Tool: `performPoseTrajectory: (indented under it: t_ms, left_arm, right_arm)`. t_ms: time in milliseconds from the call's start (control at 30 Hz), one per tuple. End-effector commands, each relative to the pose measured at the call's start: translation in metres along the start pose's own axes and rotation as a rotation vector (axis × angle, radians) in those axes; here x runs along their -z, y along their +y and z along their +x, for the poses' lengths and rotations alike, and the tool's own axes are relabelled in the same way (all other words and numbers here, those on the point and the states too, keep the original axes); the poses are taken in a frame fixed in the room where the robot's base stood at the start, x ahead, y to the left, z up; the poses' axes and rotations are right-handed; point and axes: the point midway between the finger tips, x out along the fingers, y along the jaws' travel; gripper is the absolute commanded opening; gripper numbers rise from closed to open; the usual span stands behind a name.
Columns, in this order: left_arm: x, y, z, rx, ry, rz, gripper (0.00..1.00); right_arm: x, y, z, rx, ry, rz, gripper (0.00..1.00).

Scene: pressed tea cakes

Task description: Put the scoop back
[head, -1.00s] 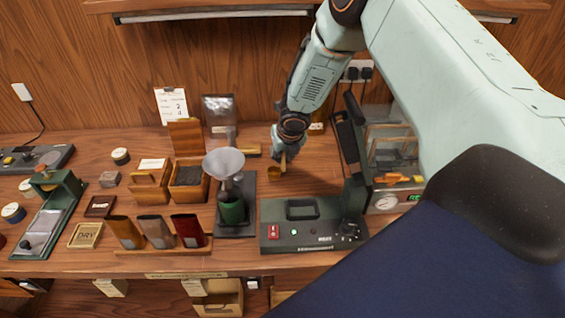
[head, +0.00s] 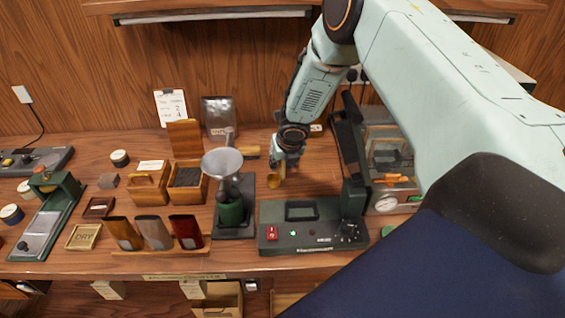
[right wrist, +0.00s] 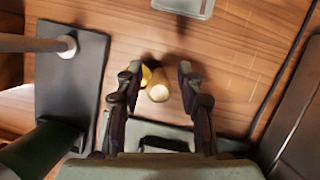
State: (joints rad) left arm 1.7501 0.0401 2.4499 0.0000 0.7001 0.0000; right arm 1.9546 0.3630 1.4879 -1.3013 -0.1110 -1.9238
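The scoop (head: 276,181) has a brass-coloured bowl and a pale wooden handle. In the head view it shows just under my right gripper (head: 283,162), above or on the bare table; I cannot tell which. In the right wrist view the round handle end (right wrist: 158,92) lies between the two fingers of my right gripper (right wrist: 159,72), with part of the brass bowl showing beside it. The fingers are apart, with a gap showing beside the handle. My left gripper is not in view.
A funnel (head: 222,161) stands over a green cup to the left. A wooden box with dark tea (head: 188,195) is further left. A green-grey sealer (head: 302,237) lies in front, and a glass-fronted cabinet (head: 388,203) stands right. Bare wood surrounds the scoop.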

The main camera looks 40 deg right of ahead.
Motion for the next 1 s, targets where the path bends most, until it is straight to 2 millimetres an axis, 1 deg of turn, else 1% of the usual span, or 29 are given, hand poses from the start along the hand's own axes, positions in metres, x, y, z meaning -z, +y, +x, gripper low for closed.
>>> performPoseTrajectory:
  t_ms: [167,233,367,500,800,900,1000]
  left_arm:
    - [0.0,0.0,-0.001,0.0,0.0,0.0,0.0]
    - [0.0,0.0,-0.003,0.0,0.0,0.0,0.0]
    - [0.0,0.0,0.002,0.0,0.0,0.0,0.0]
    - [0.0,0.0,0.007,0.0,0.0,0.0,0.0]
    - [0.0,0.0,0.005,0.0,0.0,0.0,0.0]
    - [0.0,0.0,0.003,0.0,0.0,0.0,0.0]
    - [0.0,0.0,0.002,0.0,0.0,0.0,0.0]
  right_arm:
    - [0.0,0.0,-0.001,0.0,0.0,0.0,0.38]
    - [-0.002,0.0,-0.004,0.0,0.0,0.0,0.38]
    - [-0.002,0.0,-0.015,-0.001,0.0,0.002,0.38]
    - [-0.002,0.001,-0.035,-0.003,-0.002,0.002,0.38]
    - [-0.002,0.0,-0.088,-0.002,-0.002,0.002,0.38]
    - [-0.002,0.0,-0.103,-0.002,-0.002,0.002,0.38]
    - [-0.002,0.0,-0.114,-0.001,-0.001,0.002,0.38]
